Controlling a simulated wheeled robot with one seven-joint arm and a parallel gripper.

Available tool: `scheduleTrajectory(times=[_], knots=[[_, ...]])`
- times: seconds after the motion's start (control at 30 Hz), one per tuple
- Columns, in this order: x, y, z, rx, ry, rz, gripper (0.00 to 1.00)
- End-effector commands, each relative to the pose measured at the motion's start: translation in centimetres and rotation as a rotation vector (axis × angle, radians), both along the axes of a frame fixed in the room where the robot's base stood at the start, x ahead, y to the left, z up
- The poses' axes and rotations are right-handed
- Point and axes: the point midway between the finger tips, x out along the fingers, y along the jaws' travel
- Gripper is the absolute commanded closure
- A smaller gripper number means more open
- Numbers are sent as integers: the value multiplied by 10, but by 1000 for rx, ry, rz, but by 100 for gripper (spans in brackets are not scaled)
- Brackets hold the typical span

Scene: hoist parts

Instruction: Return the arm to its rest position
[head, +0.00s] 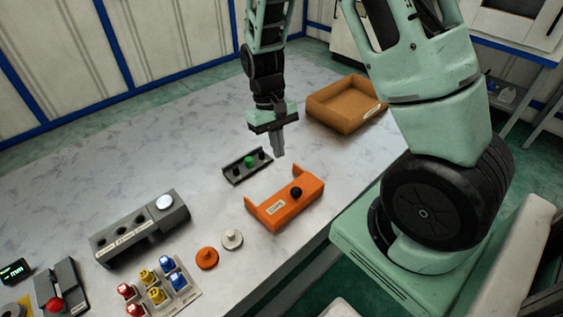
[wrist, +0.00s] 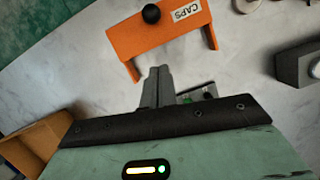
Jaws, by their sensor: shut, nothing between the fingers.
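My gripper (head: 277,146) is shut and empty. It points down above the table, between the orange CAPS fixture and the brown tray in the head view. In the wrist view my gripper (wrist: 157,72) shows its two fingers pressed together. My arm rises from the base at the right and reaches over the table. The orange CAPS fixture (head: 278,209) with a black knob stands in front of the gripper; it also shows in the wrist view (wrist: 150,36). A dark rail (head: 236,173) with a green button and black knobs lies just left of the gripper and is partly hidden in the wrist view.
A brown tray (head: 331,113) stands at the back right. A grey block (head: 117,246) with holes and a white cap, an orange disc (head: 207,259), a white disc (head: 232,239) and a plate (head: 188,301) with coloured pegs are at the left front. The far left of the table is clear.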

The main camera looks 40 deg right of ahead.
Motion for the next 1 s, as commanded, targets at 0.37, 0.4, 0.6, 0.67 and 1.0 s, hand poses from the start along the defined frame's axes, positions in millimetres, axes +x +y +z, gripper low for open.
scheduleTrajectory(times=[0.37, 0.4, 0.6, 0.67, 1.0], knots=[[14, -2, 44, 1, -2, 0, 100], [14, -2, 45, 0, -1, 0, 100], [14, -1, 47, 1, -2, 3, 100], [13, 7, 50, 8, -10, 20, 100], [-76, 161, 108, 110, -184, 472, 100]])
